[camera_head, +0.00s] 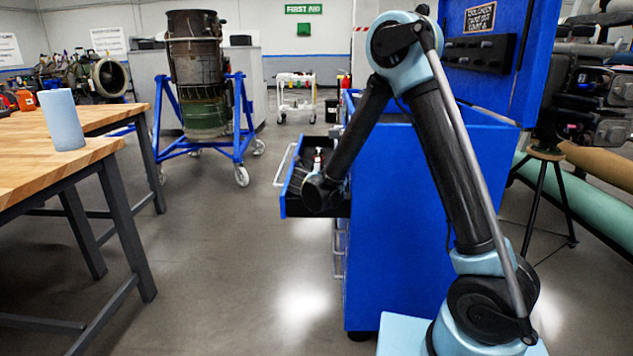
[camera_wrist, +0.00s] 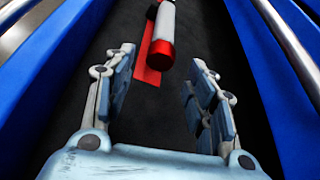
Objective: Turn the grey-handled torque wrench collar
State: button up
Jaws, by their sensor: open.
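In the wrist view, a cylindrical tool (camera_wrist: 163,38) with a pale grey-white body and a red end lies in the open drawer (camera_wrist: 60,60). It may be the torque wrench; its far part runs out of the top of the view, and I cannot make out a collar. My gripper (camera_wrist: 160,72) is open and empty, its fingers to either side and just short of the red end. In the head view, my arm reaches into the blue drawer (camera_head: 296,204), and a small white and red item (camera_head: 317,162) shows beside the wrist; the fingers are hidden there.
A flat red strip (camera_wrist: 146,52) lies beside the tool on the dark drawer floor. Blue drawer walls and a metal rail (camera_wrist: 292,38) border the space. The blue cabinet (camera_head: 420,225) stands behind my arm. A wooden table (camera_head: 95,155) is at left; floor between is clear.

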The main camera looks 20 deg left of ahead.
jog(key=shift+x, duration=2.25)
jog(key=c, duration=1.1)
